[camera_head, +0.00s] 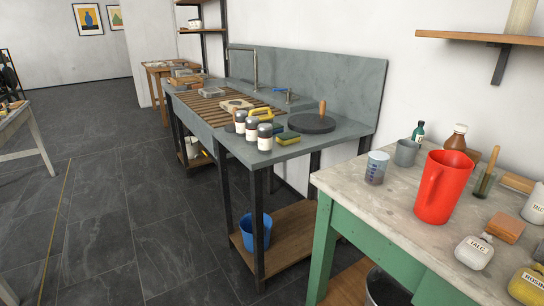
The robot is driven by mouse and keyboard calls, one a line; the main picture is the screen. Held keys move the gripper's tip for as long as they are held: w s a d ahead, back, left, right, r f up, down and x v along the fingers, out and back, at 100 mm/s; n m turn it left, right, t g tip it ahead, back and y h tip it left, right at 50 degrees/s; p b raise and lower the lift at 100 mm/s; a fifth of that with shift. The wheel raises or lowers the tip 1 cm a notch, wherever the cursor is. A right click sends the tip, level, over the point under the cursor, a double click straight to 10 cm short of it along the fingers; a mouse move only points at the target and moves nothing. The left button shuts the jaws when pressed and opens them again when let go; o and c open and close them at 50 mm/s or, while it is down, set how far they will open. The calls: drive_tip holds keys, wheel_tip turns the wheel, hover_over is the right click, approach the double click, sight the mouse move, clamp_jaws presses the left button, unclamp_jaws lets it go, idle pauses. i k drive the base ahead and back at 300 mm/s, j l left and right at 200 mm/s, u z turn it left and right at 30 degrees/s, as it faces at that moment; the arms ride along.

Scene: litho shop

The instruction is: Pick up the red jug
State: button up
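The red jug (444,188) stands upright on the pale top of the green-legged table (345,187) at the right of the head view. Its handle is on its left side, and its wide open mouth faces up. Nothing hides it from this side. My gripper does not show in the view.
A shelf (480,38) overhangs behind. A grey sink bench (335,132) stands left; dark floor is open further left.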

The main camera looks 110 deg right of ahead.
sight(447, 173)
drive_tip(key=l+z, duration=0.1)
drive_tip(key=z, duration=0.75)
drive_tip(key=l+z, duration=0.15)
drive_tip(key=z, duration=0.75)
drive_tip(key=i+l+z, duration=0.1)
drive_tip(key=z, duration=0.3)
drive_tip(key=i+l+z, duration=0.2)
drive_tip(key=z, duration=0.2)
drive_tip(key=i+l+z, duration=0.1)
drive_tip(key=i+z, duration=0.15)
drive_tip(key=z, duration=0.15)
drive_tip(key=i+z, duration=0.2)
drive_tip(key=z, duration=0.15)
